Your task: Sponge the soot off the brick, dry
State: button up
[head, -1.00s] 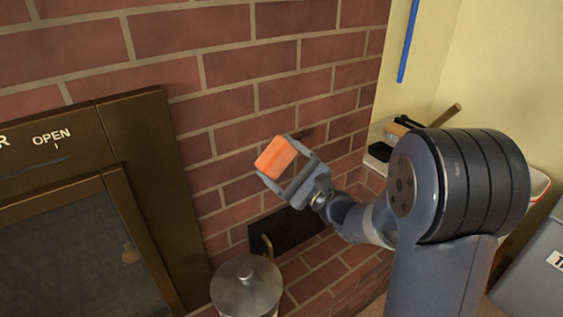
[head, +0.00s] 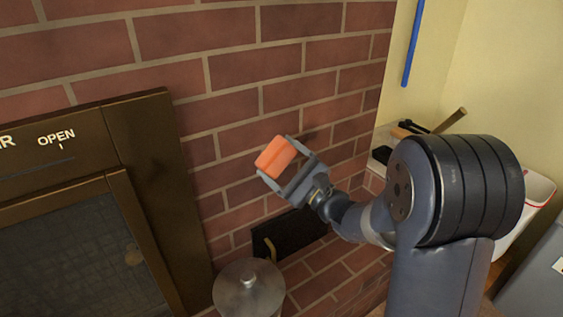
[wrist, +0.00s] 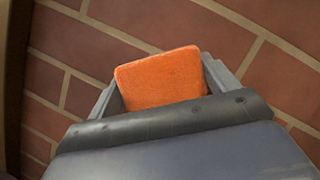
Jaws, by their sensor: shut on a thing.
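An orange sponge (head: 275,154) is held between the fingers of my gripper (head: 280,166), in front of the brick wall (head: 235,105). In the wrist view the sponge (wrist: 162,78) sits between both fingers, with brick and pale mortar lines behind it. I cannot tell whether the sponge touches the brick. The wall is red-brown brick; some bricks look darker, but I cannot clearly tell soot from brick colour or shadow. The brick right behind the sponge is hidden.
A brown metal stove door marked OPEN (head: 150,150) stands at the left. A lidded metal pot (head: 248,287) and a black plate on the wall (head: 290,233) are below my gripper. A shelf with dark items (head: 382,154) and a white red-rimmed bin (head: 538,190) are at the right.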

aim_at(294, 158)
jog(key=shift+w+d+b, duration=0.2)
jog(key=shift+w+d, duration=0.25)
jog(key=shift+d, duration=0.3)
jog(key=shift+w+d+b, duration=0.15)
jog(key=shift+w+d, duration=0.3)
jog(key=shift+d, duration=0.3)
jog(key=shift+w+d+b, duration=0.2)
jog(key=shift+w+d, duration=0.8)
jog(key=shift+d, duration=0.45)
jog(key=shift+w+d+b, duration=0.15)
jog(key=shift+w+d, duration=0.9)
jog(key=shift+d, duration=0.35)
jog(key=shift+w+d+b, duration=0.2)
jog(key=shift+w+d, duration=0.8)
jog(key=shift+d, duration=0.45)
jog(key=shift+s, duration=0.1)
